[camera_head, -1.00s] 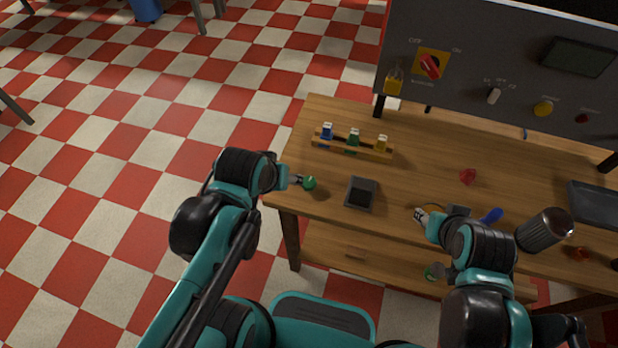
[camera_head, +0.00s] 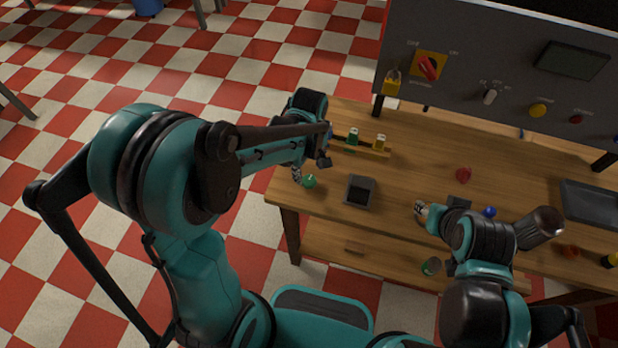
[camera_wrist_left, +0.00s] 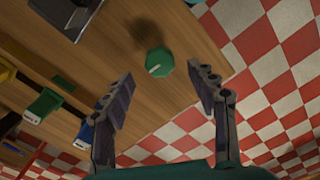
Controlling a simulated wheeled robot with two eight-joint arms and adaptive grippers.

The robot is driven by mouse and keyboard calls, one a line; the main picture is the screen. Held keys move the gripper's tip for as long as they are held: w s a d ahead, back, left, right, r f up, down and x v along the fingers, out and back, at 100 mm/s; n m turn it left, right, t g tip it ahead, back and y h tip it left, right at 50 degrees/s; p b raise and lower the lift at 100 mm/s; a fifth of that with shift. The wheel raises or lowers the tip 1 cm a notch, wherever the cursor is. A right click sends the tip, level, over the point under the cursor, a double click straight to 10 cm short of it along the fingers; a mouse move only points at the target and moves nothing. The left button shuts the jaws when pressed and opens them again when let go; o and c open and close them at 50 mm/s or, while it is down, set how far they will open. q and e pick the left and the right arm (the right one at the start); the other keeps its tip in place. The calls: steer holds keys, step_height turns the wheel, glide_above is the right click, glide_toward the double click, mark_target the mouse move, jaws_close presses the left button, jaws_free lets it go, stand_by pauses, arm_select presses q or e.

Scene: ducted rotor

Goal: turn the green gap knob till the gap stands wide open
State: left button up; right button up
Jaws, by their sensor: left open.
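The green gap knob (camera_head: 309,181) sits near the left front corner of the wooden table. In the left wrist view the knob (camera_wrist_left: 159,62) shows its round green top with a short white mark. My left gripper (camera_head: 310,168) is at the knob, coming from behind it in the head view. In the wrist view its two fingers (camera_wrist_left: 162,73) are open, one each side of the knob in the picture. I see no contact. My right gripper (camera_head: 422,209) is over the table's front middle, mostly hidden by its own wrist.
A wooden rack (camera_head: 372,152) with blue, green and yellow pieces stands behind the knob. A dark open box (camera_head: 360,191) is to its right. A red piece (camera_head: 463,175) lies farther right. A grey panel (camera_head: 460,70) with switches rises at the back.

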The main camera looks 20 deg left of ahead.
mark_target(309, 180)
arm_select(q)
step_height(309, 180, down, 5)
steer(key=shift+r+b, duration=0.1)
steer(key=shift+b, duration=0.55)
steer(key=c, duration=1.2)
steer(key=shift+o, duration=0.2)
